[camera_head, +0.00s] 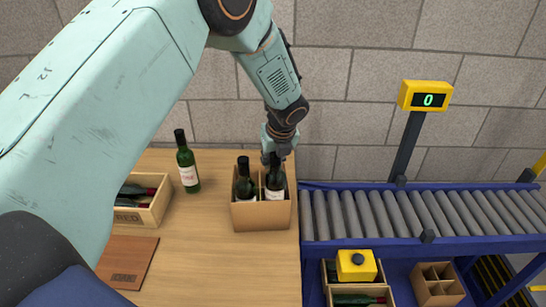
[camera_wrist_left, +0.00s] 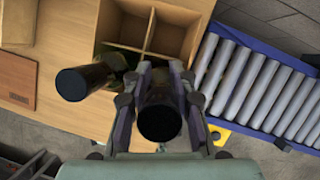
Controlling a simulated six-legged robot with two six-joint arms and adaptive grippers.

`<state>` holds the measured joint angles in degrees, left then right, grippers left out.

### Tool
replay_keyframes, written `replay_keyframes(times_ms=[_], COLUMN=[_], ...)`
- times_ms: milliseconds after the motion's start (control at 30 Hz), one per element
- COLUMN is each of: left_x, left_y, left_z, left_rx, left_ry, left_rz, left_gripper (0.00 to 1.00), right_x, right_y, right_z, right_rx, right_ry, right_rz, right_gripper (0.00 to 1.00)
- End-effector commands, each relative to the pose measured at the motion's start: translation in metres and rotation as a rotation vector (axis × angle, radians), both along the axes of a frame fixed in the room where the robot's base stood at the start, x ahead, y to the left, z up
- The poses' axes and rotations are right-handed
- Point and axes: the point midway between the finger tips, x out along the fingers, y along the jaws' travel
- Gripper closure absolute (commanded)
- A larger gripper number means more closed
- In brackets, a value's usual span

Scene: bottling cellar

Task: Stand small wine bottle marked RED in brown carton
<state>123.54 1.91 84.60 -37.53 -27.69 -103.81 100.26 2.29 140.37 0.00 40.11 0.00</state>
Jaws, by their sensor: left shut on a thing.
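The brown carton (camera_head: 262,217) stands on the wooden table near its right edge, with dividers inside. My left gripper (camera_head: 274,158) points down over the carton's right side, shut on the neck of a dark wine bottle (camera_head: 275,182). That bottle is upright, its lower part inside the front right compartment; whether it touches the bottom is hidden. A second dark bottle (camera_head: 245,184) stands in the left compartment beside it. In the left wrist view the held bottle (camera_wrist_left: 160,122) is between the fingers, and the carton's divider (camera_wrist_left: 150,32) shows beyond. The held bottle's label is not readable.
A green bottle with a white label (camera_head: 188,168) stands on the table left of the carton. Further left are a wooden crate (camera_head: 150,215) with lying bottles and a brown board (camera_head: 127,264). A roller conveyor (camera_head: 420,212) with a display (camera_head: 427,96) lies right.

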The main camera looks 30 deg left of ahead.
Motion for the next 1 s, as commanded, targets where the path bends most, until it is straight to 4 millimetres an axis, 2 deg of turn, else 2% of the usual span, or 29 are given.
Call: replay_keyframes(times_ms=[400, 867, 900, 1000], left_x=[0.001, 0.001, 0.001, 0.001], left_y=[0.0, 0.0, 0.0, 0.0], left_z=[-0.022, -0.025, -0.025, -0.025], left_rx=[0.0, 0.0, 0.0, 0.0], left_ry=[-0.003, -0.004, -0.004, -0.003], left_rz=[0.0, -0.001, -0.001, -0.001], left_gripper=[1.0, 1.0, 0.73, 0.65], right_x=[0.0, 0.0, 0.0, 0.0], right_y=[0.0, 0.0, 0.0, 0.0], right_z=[-0.01, -0.011, -0.011, -0.011], right_rx=[0.0, 0.0, 0.0, 0.0], right_ry=[0.0, 0.0, 0.0, 0.0], right_rz=[0.0, 0.0, 0.0, 0.0], right_gripper=[0.6, 0.6, 0.6, 0.6])
